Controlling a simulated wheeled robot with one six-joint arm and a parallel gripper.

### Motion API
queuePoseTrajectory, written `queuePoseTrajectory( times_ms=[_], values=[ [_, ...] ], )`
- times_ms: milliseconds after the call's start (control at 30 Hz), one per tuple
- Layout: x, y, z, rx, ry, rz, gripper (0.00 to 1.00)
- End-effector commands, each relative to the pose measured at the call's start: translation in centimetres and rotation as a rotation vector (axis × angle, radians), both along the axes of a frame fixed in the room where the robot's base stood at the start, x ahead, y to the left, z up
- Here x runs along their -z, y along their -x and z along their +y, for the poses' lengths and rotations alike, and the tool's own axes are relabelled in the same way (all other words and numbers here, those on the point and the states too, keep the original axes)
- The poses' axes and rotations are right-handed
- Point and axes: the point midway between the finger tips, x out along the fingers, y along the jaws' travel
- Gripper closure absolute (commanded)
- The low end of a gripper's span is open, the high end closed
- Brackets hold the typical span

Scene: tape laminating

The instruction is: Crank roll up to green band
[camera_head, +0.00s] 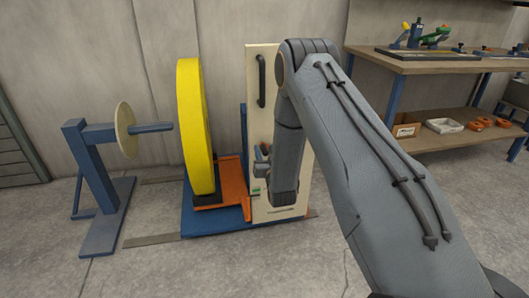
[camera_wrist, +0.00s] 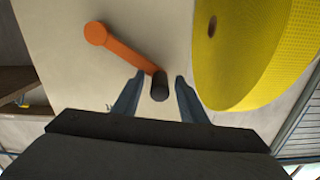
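The large yellow roll (camera_head: 193,125) stands upright on an orange carriage (camera_head: 235,185) beside a cream panel (camera_head: 262,110). The roll fills the right of the wrist view (camera_wrist: 250,50). An orange crank arm (camera_wrist: 125,47) lies against the panel and ends in a black handle (camera_wrist: 159,87). My gripper (camera_wrist: 159,78) is open, with one finger on each side of the handle and a gap showing at both sides. A small green mark (camera_head: 256,190) shows low on the panel; whether it is the green band I cannot tell. My arm hides part of the panel and the crank in the head view.
A blue stand (camera_head: 92,180) with a disc (camera_head: 126,130) and a blue spindle (camera_head: 153,127) stands left of the roll. A workbench (camera_head: 430,63) with tools and a lower shelf is at the right. The floor in front is clear.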

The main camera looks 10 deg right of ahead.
Motion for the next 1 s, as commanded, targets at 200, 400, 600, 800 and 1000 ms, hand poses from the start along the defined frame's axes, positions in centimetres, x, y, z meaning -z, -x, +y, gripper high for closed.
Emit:
queuePoseTrajectory(
  times_ms=[200,400,600,800,1000],
  values=[
    [0.01,0.02,-0.03,0.0,0.0,0.0,0.85],
    [0.01,0.03,-0.03,0.0,0.0,0.0,1.0],
    [0.01,0.03,-0.03,0.001,0.0,0.0,1.0],
    [0.01,0.04,-0.02,0.001,0.0,0.0,1.0],
    [0.01,0.04,-0.02,0.001,0.0,0.0,1.0]
  ],
)
